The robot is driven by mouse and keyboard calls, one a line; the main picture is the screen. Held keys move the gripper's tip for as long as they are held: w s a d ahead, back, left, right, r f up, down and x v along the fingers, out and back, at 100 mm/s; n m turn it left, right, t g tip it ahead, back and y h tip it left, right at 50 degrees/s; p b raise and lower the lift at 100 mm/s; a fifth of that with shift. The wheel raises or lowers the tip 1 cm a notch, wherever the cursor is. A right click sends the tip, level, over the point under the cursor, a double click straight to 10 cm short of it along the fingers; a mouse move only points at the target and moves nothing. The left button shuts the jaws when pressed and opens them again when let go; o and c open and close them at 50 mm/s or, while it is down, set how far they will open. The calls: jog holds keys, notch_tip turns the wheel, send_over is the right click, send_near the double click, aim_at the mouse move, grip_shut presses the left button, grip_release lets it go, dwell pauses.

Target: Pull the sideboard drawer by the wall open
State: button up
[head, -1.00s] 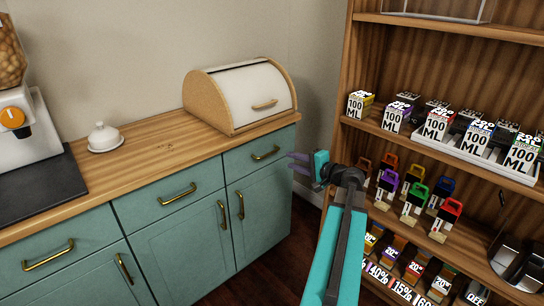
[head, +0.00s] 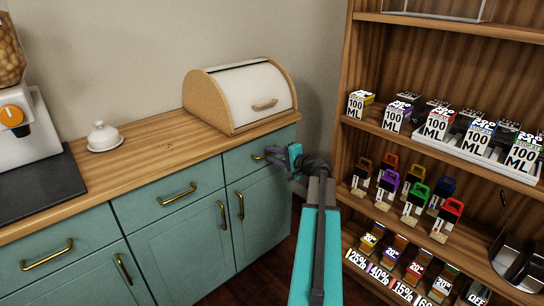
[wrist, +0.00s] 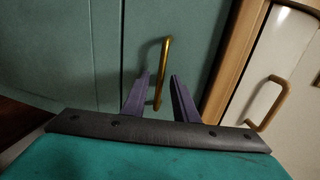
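The sideboard drawer by the wall is the teal drawer front (head: 238,161) at the right end of the sideboard, below the bread box, and it looks shut. Its brass handle (head: 258,157) is partly hidden by my gripper (head: 274,156) in the head view. In the wrist view, the handle (wrist: 162,72) shows between and beyond the two purple fingers of my gripper (wrist: 160,82). The fingers are apart, one on each side of the handle. I cannot tell whether either finger touches it.
A bread box (head: 243,96) stands on the wooden top (head: 170,140) above the drawer. Other teal drawers and doors with brass handles (head: 177,194) lie to the left. A wooden shelf unit (head: 350,122) with boxes stands close on the right of my arm.

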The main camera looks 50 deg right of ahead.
jog(key=shift+w, duration=0.1)
jog(key=shift+c, duration=0.4)
grip_shut()
jog(key=shift+a, duration=0.1)
dwell(1.0)
